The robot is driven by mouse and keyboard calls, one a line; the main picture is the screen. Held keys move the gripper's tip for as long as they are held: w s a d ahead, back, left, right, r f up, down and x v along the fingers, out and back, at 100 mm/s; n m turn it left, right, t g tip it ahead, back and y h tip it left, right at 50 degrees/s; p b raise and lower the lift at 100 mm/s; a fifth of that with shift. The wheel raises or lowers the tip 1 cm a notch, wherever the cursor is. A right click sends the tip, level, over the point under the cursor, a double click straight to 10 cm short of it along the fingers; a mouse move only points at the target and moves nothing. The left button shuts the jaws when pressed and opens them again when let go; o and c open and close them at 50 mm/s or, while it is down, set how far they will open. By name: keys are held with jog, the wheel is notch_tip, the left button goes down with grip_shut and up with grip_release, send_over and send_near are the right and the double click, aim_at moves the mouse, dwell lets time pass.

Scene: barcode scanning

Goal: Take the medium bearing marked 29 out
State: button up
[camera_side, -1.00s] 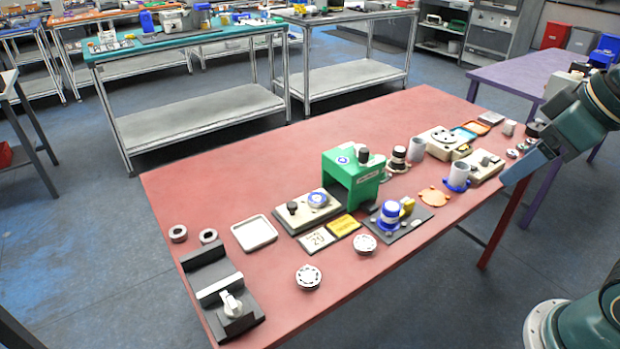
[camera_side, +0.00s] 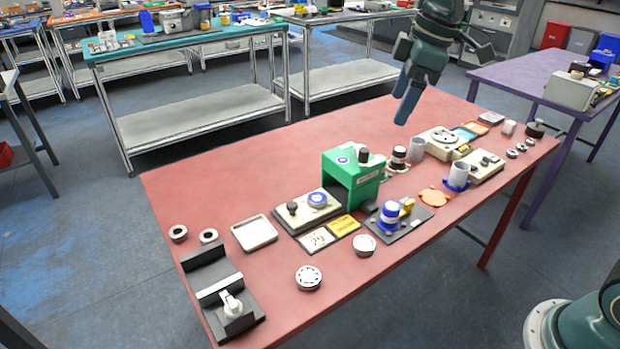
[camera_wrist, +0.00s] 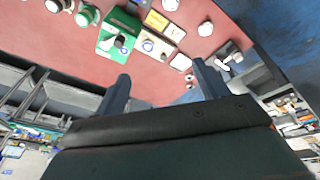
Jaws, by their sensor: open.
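A white card (camera_side: 317,240) reading 29 lies flat beside a yellow card in the side view. Several round metal bearings lie on the red table: one (camera_side: 308,277) near the front edge, one (camera_side: 364,245) right of the cards, and two dark-centred rings (camera_side: 178,233) (camera_side: 208,236) at the left. I cannot read a mark on any bearing. My gripper (camera_side: 401,106) is open and empty, above the far side of the table. In the wrist view its two fingers (camera_wrist: 162,82) are spread apart, with the table beyond.
A green housing (camera_side: 352,180) stands mid-table. A black fixture with a white knob (camera_side: 232,303) and an empty white tray (camera_side: 254,233) are at the left. Blue-and-grey parts (camera_side: 390,216) and boxes crowd the right half. The far left tabletop is clear.

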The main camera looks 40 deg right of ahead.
jog(key=w+a+f+n+g, duration=0.1)
jog(key=w+f+n, duration=0.3)
jog(key=w+f, duration=0.5)
jog(key=n+g, duration=0.2)
jog(key=n, duration=0.3)
send_near(317, 197)
jog(key=shift+s+f+y, duration=0.15)
jog(key=shift+f+y, duration=0.15)
jog(key=shift+f, duration=1.3)
jog(key=shift+f, duration=0.1)
jog(key=shift+a+f, duration=0.2)
jog(key=shift+f, duration=1.05)
jog(key=shift+a+f, duration=0.15)
jog(key=shift+f, duration=1.05)
jog(key=c, duration=1.2)
jog(key=shift+c, duration=0.2)
